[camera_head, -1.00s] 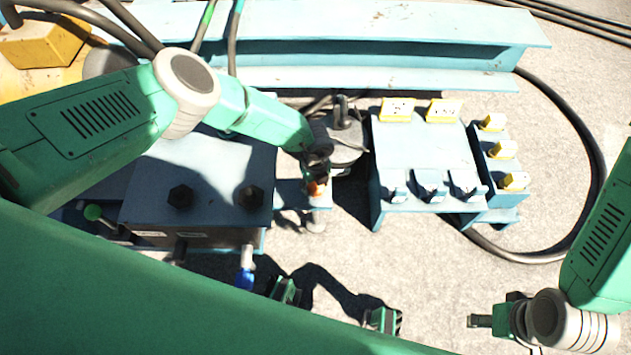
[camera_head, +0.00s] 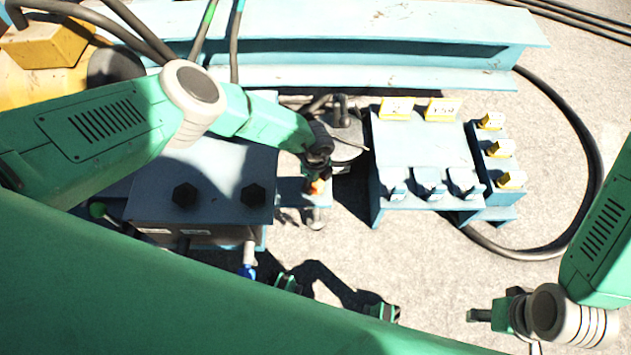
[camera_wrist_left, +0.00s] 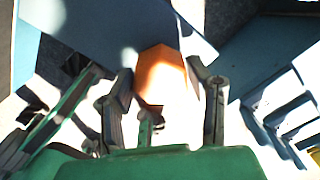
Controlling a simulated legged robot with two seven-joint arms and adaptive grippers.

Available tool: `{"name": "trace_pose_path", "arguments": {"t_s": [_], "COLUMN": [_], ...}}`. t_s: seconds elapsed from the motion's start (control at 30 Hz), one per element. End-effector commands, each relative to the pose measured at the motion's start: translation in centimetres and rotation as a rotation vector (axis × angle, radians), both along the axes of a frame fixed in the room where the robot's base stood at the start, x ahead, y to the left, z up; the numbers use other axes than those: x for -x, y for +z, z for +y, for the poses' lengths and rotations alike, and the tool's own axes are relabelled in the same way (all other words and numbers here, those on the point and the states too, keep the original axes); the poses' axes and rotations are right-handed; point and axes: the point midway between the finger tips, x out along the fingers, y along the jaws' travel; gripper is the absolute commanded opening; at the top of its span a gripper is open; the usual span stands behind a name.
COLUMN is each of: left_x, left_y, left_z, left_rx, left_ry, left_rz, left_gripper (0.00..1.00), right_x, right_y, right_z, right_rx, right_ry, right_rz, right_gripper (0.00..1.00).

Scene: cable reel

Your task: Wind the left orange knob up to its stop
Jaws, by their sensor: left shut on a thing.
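An orange knob (camera_head: 318,187) shows as a small patch in the head view, beside the right end of the blue-grey box. It is larger in the wrist view (camera_wrist_left: 162,77), with flat facets. My left gripper (camera_head: 317,176) comes down over the knob from above and is shut on it. In the wrist view its dark fingers (camera_wrist_left: 160,100) stand on both sides of the knob. The knob's far side and stem are hidden. My right gripper (camera_head: 474,315) is at the lower right, away from everything, over bare ground; its finger gap is too small to tell.
The blue-grey box (camera_head: 225,180) with two black hex knobs is left of my left gripper. A light blue stand (camera_head: 420,150) with yellow-marked blocks is to the right. A blue beam (camera_head: 350,45) spans the back. A black cable (camera_head: 597,170) curves around the right.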

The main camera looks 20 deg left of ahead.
Motion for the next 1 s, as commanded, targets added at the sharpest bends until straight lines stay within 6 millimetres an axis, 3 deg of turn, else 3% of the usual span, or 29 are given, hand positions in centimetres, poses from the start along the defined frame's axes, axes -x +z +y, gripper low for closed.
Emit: {"name": "trace_pose_path", "arguments": {"t_s": [0.17,0.2,0.27,0.67,0.87,1.0], "left_x": [0.5,0.5,0.4,0.1,0.0,0.0], "left_y": [-0.2,-0.2,-0.2,0.5,3.1,6.0], "left_z": [-0.5,-0.5,-0.5,-0.2,-0.2,-0.2], "left_rx": [0.008,0.008,0.008,0.004,0.004,0.005], "left_ry": [-0.004,-0.004,-0.004,-0.005,-0.006,-0.006], "left_rz": [0.006,0.006,0.006,0.000,0.000,-0.001], "left_gripper": [0.16,0.48,0.64,0.64,0.64,0.64], "right_x": [0.0,0.0,0.0,0.2,0.2,0.2], "right_y": [0.0,0.0,0.0,0.1,0.1,0.1], "right_z": [0.0,0.0,0.0,0.0,0.0,0.0], "right_rx": [0.000,0.000,0.000,0.000,0.000,0.000], "right_ry": [0.000,0.000,0.000,0.000,0.000,0.000], "right_rz": [0.000,0.000,0.000,-0.002,-0.003,-0.003], "right_gripper": [0.40,0.40,0.40,0.40,0.40,0.40]}}
